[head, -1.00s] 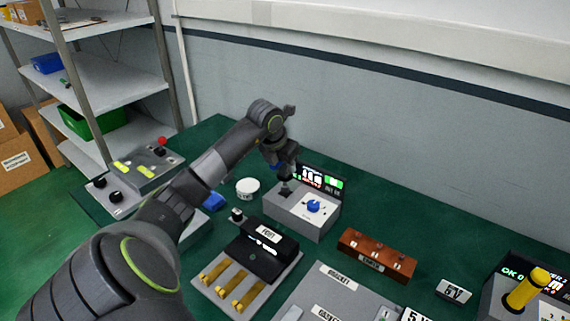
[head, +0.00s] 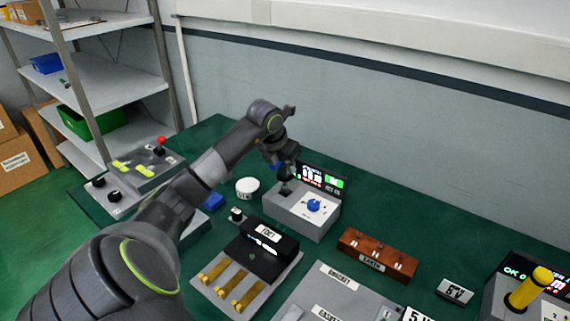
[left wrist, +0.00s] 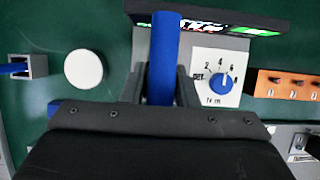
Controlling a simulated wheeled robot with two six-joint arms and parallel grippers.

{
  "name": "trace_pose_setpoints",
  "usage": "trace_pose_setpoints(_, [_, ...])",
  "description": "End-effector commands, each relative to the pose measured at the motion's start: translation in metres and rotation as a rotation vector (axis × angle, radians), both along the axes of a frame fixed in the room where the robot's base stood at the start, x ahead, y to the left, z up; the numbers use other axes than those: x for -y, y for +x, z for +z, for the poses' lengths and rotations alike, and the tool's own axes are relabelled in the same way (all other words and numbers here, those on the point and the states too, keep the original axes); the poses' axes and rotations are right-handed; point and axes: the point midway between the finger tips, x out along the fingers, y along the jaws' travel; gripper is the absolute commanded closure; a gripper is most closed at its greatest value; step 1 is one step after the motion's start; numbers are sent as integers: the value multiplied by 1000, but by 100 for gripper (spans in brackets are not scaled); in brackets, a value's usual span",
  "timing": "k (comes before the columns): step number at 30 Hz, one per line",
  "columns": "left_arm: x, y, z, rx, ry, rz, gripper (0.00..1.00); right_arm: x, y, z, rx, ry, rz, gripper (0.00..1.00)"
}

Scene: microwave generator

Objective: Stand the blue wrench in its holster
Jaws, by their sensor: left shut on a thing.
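My left gripper (head: 284,172) is shut on the blue wrench, at the left part of a grey tester box (head: 284,214). In the left wrist view the blue wrench (left wrist: 164,55) is a straight blue bar between the fingers, reaching toward the box's screen. Its lower end is hidden; I cannot tell whether it touches the box. A small grey square holder (left wrist: 36,66) with a blue bar at it shows at the left of the wrist view; I cannot tell if it is the holster. My right gripper is not in view.
The tester has a lit screen (head: 322,179) and a blue dial (head: 314,206). A white round cap (head: 247,186) and a blue block (head: 213,202) lie left of it. A black unit (head: 262,255), a brown block (head: 377,256) and a yellow-handled device (head: 527,288) stand nearer.

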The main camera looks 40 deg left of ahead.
Motion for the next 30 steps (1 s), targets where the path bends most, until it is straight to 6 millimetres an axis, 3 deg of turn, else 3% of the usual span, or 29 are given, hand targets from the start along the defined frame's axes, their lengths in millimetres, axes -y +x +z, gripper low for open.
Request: trace_pose_setpoints(30, [0,0,-47,2,1,-1,100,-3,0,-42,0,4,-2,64])
